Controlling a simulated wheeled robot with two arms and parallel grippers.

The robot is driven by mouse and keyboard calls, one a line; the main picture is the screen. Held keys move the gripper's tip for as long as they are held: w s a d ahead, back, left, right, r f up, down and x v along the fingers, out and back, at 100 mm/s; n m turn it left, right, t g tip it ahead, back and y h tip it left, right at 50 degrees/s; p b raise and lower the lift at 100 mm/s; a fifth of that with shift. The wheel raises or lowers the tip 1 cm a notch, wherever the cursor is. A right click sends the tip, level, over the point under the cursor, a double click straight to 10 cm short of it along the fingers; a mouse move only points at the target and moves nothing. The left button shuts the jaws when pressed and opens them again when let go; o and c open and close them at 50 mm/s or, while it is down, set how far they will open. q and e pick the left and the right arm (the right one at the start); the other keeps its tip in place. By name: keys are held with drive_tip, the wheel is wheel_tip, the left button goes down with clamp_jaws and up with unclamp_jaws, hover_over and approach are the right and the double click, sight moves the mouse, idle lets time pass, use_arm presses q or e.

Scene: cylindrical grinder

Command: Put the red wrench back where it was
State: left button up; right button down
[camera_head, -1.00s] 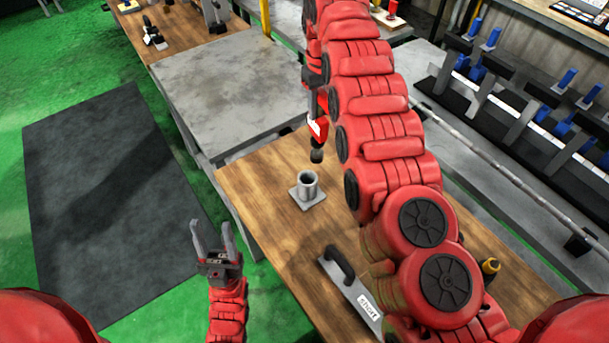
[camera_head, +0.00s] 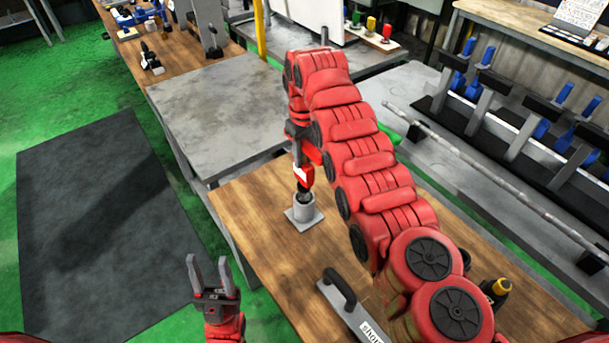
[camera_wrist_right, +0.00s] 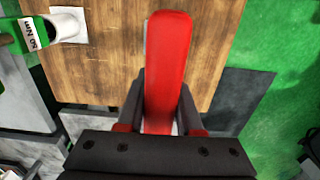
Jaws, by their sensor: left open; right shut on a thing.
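My right gripper (camera_wrist_right: 160,115) is shut on the red wrench (camera_wrist_right: 167,60); in the head view its fingers are hard to make out. The red wrench (camera_head: 303,177) hangs roughly upright with its dark end at the mouth of a grey cup-shaped holder (camera_head: 303,214) on a square base. I cannot tell how deep the end is in the holder. In the wrist view the wrench hides what lies under it. My left gripper (camera_head: 209,276) is open and empty, off the left side of the wooden table (camera_head: 255,235).
A green wrench marked 50 Nm (camera_wrist_right: 33,30) stands in a pale holder (camera_wrist_right: 68,25). A black-handled grey tool (camera_head: 345,300) lies near the table's front. A black and yellow item (camera_head: 496,289) is at right. A grey-topped table (camera_head: 215,110) adjoins behind.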

sight(304, 172)
drive_tip(key=shift+f, duration=0.25)
drive_tip(key=shift+s+f+p, duration=0.1)
drive_tip(key=shift+f+p, duration=0.4)
drive_tip(key=shift+f, duration=0.2)
wheel_tip(304, 172, down, 3)
drive_tip(key=shift+f+p, duration=0.15)
drive_tip(key=shift+p, duration=0.6)
drive_tip(key=shift+f, duration=0.35)
drive_tip(key=shift+f+b, duration=0.1)
drive_tip(key=shift+b, duration=0.25)
drive_tip(key=c, duration=0.6)
unclamp_jaws()
drive_tip(key=shift+o, duration=0.2)
